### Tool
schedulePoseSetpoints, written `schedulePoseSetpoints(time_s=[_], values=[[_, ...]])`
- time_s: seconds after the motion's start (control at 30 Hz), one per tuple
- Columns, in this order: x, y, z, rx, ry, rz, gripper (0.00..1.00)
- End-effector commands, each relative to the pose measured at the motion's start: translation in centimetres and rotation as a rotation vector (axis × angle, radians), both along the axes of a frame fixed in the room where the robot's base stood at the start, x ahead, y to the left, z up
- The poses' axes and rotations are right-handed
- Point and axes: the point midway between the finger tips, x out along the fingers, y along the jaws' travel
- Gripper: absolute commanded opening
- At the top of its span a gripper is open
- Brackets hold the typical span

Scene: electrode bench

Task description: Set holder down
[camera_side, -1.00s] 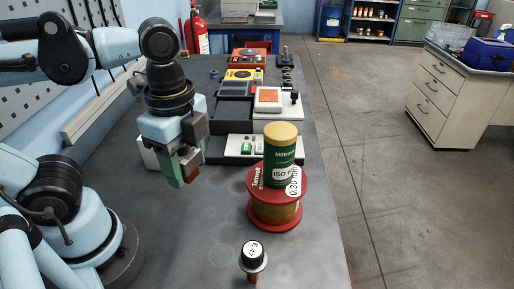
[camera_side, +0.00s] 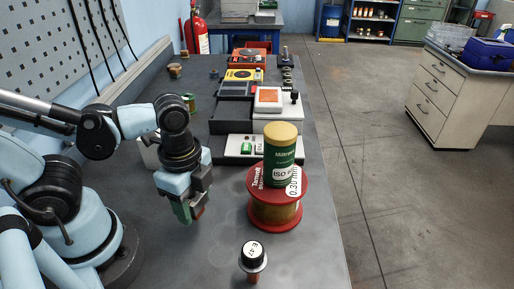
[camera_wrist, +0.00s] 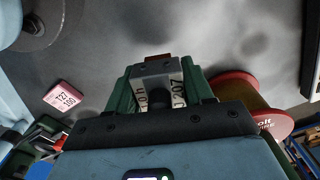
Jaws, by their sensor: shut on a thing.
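My gripper (camera_side: 187,212) is over the near left part of the bench, left of the red spool, with its green fingers pointing down. In the wrist view my gripper (camera_wrist: 160,85) is shut on a grey metal holder (camera_wrist: 157,70) with dark lettering and a reddish-brown end. In the side view the fingers mostly hide the holder; only a reddish-brown bit (camera_side: 200,212) shows beside them. I cannot tell for sure whether the holder touches the bench.
A red wire spool (camera_side: 274,216) with a green-and-yellow can (camera_side: 281,155) on it stands to the right. A pink-edged label (camera_wrist: 62,97) shows in the wrist view. Bare bench surrounds the gripper.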

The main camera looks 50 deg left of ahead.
Motion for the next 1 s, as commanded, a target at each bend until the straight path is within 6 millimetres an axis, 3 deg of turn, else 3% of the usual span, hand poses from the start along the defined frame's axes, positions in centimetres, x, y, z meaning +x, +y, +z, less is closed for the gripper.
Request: schedulePoseSetpoints(time_s=[1.0], values=[[0.0, 0.0, -5.4, 0.0, 0.0, 0.0, 0.01]])
